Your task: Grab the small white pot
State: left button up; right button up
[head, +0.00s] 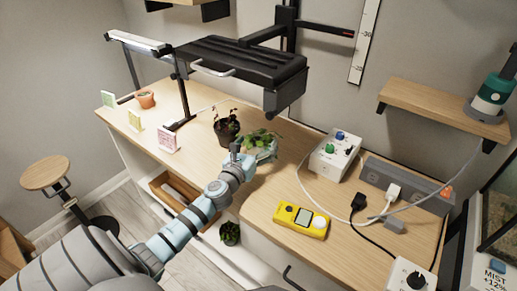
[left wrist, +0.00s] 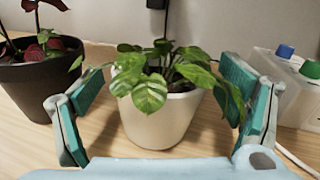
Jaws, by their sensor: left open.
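The small white pot (left wrist: 160,122) stands upright on the wooden table, holding a plant with green, pale-marked leaves. In the head view the pot (head: 268,154) is partly hidden by its leaves and my left gripper (head: 243,156). In the left wrist view my left gripper (left wrist: 165,88) is open, with one teal-padded finger on each side of the pot. A gap shows between each finger and the pot's wall; some leaves overlap the right finger. My right gripper is in neither view.
A dark pot (head: 227,132) with a reddish plant stands close left of the white pot. A white box with knobs (head: 335,156) is to the right, and a yellow meter (head: 300,220) lies nearer the front. A black lamp fixture (head: 240,62) hangs above the table.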

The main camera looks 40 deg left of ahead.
pick_arm(q)
jog(key=shift+w+a, duration=0.2)
jog(key=shift+w, duration=0.45)
jog(key=c, duration=1.4)
jog(key=shift+c, duration=0.5)
jog(key=shift+r, duration=0.1)
